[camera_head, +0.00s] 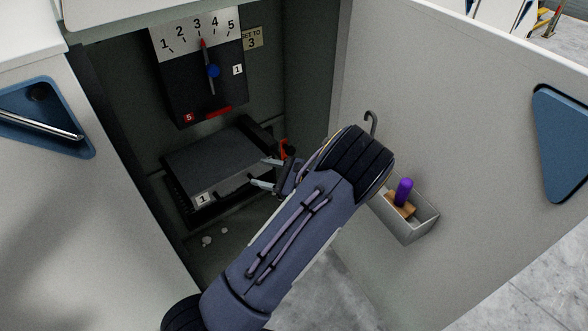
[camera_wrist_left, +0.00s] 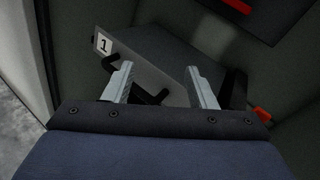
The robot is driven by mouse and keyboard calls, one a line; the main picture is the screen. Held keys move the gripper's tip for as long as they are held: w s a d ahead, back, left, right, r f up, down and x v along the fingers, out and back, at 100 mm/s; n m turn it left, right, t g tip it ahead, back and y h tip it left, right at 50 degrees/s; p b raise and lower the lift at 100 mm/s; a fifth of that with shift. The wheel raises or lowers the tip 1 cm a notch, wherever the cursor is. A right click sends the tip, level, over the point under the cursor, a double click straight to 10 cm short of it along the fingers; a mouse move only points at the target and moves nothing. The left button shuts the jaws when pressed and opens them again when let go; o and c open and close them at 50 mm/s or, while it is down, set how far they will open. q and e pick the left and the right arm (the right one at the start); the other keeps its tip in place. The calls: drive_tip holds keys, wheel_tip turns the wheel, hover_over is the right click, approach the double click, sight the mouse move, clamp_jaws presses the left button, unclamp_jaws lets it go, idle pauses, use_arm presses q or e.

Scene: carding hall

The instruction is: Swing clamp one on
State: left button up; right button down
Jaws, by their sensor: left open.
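A dark grey box (camera_head: 215,158) with a label "1" on its pale front sits inside the open cabinet; it also shows in the wrist view (camera_wrist_left: 185,58). At its right is a black arm (camera_head: 258,134) with an orange-red end (camera_head: 284,148), which looks like the clamp. In the wrist view the black arm (camera_wrist_left: 236,90) and orange end (camera_wrist_left: 262,114) are right of the fingers. My left gripper (camera_head: 263,172) is open and empty in front of the box's right part. In the wrist view its fingers (camera_wrist_left: 158,78) frame a black handle (camera_wrist_left: 150,96) on the box front. My right gripper is out of view.
Above the box, a dial plate (camera_head: 195,32) has its red pointer near 3; a tag (camera_head: 252,39) reads 3. The open door (camera_head: 450,110) at the right carries a hook (camera_head: 371,119) and a bin (camera_head: 412,227) holding a purple-handled tool (camera_head: 404,190). White bits lie on the cabinet floor.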

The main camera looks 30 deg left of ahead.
sight(292, 153)
use_arm(q)
drive_tip(key=w+d+f+m+t+y+b, duration=0.4)
drive_tip(key=w+d+f+m+t, duration=0.2)
drive_tip(key=w+d+m+t, duration=0.3)
drive_tip(key=shift+t, duration=0.6)
drive_tip(key=x, duration=0.8)
drive_tip(key=shift+w+a+r+b, duration=0.15)
drive_tip(key=shift+w+b, duration=0.25)
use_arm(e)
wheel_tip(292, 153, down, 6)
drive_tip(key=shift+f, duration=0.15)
use_arm(q)
clamp_jaws()
